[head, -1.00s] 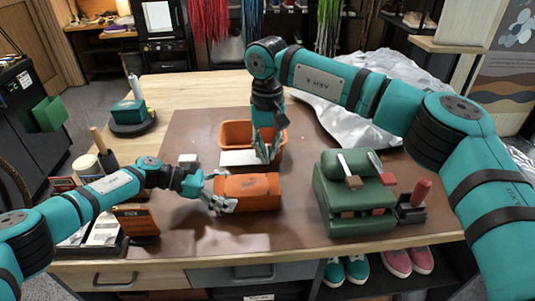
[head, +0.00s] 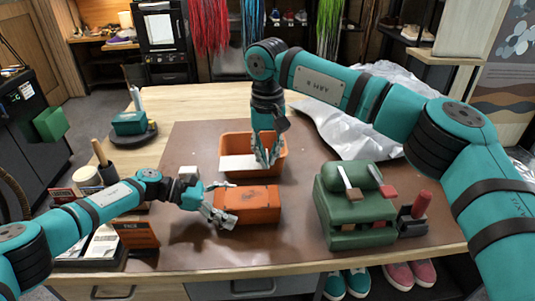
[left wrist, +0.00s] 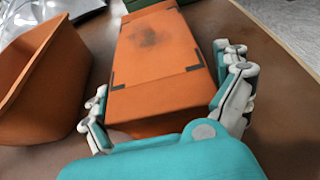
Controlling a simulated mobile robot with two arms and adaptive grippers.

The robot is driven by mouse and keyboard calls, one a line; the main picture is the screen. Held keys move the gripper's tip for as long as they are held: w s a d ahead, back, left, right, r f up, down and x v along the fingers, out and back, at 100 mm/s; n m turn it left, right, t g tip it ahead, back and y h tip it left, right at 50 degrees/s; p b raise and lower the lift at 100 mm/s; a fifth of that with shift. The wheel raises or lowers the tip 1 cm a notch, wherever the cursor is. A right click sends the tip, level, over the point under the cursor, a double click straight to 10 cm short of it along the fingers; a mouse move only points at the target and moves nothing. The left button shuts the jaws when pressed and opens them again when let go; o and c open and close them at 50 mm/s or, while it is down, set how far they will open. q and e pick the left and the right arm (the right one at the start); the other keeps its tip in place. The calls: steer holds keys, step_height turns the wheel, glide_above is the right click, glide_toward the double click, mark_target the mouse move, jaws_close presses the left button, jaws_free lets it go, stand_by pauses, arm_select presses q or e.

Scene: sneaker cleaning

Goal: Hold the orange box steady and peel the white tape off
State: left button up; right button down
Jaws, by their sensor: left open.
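The orange box (head: 262,204) lies on the brown mat. In the left wrist view its top (left wrist: 160,45) shows a dark smudge and dark corner marks, with no white tape visible there. My left gripper (head: 226,204) is open, its fingers on either side of the box's left end. The right gripper (head: 268,158) points down at the orange bin (head: 282,150) behind the box. A white strip (head: 238,163), likely the tape, shows at the bin beside its fingers. I cannot tell whether those fingers hold it.
A green block-like stand (head: 355,210) with handled tools is right of the box. Crumpled silver sheeting (head: 350,120) lies behind it. The mat in front of the box is clear.

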arm_select(q)
steer(key=shift+a, duration=0.1)
steer(key=v, duration=1.1)
steer(key=shift+a+r, duration=0.15)
steer(key=shift+a, duration=0.25)
